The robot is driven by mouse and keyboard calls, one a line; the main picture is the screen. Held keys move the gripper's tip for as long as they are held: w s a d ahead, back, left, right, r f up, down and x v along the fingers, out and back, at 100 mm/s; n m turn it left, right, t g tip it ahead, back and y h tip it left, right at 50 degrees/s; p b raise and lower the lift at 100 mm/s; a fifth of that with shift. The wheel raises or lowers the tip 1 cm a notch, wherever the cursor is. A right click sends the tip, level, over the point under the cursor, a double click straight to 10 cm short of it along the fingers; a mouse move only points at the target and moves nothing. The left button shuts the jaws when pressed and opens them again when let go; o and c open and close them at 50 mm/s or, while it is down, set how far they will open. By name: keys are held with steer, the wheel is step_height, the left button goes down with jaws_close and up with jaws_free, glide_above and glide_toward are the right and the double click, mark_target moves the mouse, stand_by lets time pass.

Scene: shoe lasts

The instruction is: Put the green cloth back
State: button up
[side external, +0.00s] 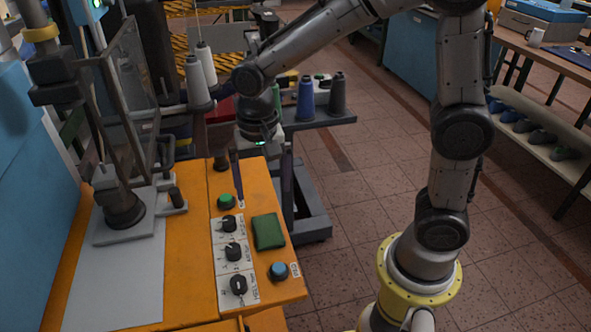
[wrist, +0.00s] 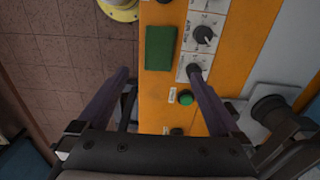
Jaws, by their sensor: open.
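The green cloth (side external: 268,232) is a small, flat, folded rectangle lying on the orange control panel (side external: 190,275). It is to the right of the row of black dials and near the panel's right edge. In the wrist view the cloth (wrist: 161,48) lies just beyond the fingertips, roughly centred between them. My gripper (side external: 263,200) is open and empty above the panel, with its dark purple fingers pointing down. In the wrist view its fingers (wrist: 158,72) are spread wide on either side of the panel's middle. How high the fingertips are is hard to tell.
Black dials (side external: 233,252), a green button (side external: 226,202) and a blue button (side external: 279,271) surround the cloth. A machine post (side external: 122,205) stands at left. Thread cones (side external: 305,98) stand on a rack behind. The tiled floor is open to the right.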

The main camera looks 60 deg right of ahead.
steer(key=s+d+r+n+t, duration=0.2)
steer(key=s+d+r+n, duration=0.1)
steer(key=s, duration=0.5)
steer(key=s+d+r+n+t, duration=0.3)
steer(key=s+r+n, duration=0.2)
steer(key=s+n, duration=0.1)
steer(key=shift+s+d+r+t, duration=0.2)
steer(key=shift+s+d+t, duration=0.15)
steer(key=shift+s, duration=0.5)
